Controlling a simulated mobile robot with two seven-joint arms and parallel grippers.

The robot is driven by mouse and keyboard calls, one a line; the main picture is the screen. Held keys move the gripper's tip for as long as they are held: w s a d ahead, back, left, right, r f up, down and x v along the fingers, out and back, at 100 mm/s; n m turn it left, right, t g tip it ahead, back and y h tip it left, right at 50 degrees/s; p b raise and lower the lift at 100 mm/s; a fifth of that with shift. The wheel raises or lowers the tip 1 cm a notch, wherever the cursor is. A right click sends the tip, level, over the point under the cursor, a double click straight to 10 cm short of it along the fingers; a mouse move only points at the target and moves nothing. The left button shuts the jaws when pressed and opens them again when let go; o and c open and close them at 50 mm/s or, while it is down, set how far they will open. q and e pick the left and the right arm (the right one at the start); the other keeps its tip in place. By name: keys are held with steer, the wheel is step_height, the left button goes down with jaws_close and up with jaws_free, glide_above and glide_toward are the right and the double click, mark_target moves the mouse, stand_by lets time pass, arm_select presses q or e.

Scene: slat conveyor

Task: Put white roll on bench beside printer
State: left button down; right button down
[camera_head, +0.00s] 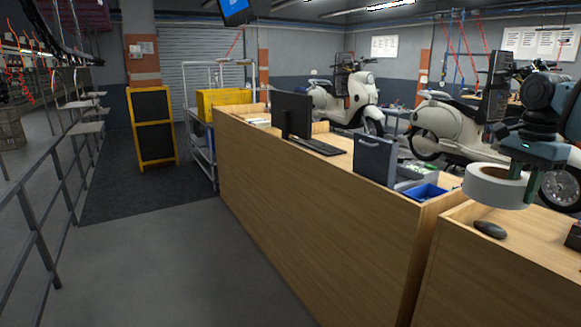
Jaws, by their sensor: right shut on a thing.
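The white roll (490,190) is held in the air over the near wooden bench (480,280), at the right of the head view. My right gripper (524,175) is shut on the wall of the roll, with one finger in its hole and the other outside. The roll is apart from the bench top, with its hole facing up. My left gripper is not in view. I cannot make out a printer for certain; a dark object (574,237) is cut off by the right edge.
A dark rounded object (490,229) lies on the near bench below the roll. The adjoining counter (310,200) holds a monitor (291,115), a keyboard (317,146), a grey-blue case (375,160) and a blue tray (425,192). Scooters (445,125) stand behind.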

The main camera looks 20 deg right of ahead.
steer(key=w+a+f+n, duration=0.1)
steer(key=a+f+n, duration=0.5)
steer(key=a+f, duration=1)
steer(key=w+a+n, duration=0.2)
steer(key=a+n, duration=0.5)
steer(key=a, duration=0.8)
steer(key=w+a+n, duration=0.2)
steer(key=a+n, duration=0.5)
steer(key=a, duration=0.8)
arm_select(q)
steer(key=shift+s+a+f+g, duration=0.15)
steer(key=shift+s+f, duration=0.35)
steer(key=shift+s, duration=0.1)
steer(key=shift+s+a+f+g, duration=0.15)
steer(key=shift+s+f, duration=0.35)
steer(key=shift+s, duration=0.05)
arm_select(e)
steer(key=s+f, duration=0.3)
steer(key=f, duration=0.9)
steer(key=s+f, duration=0.3)
steer(key=f, duration=0.8)
steer(key=shift+f, duration=0.35)
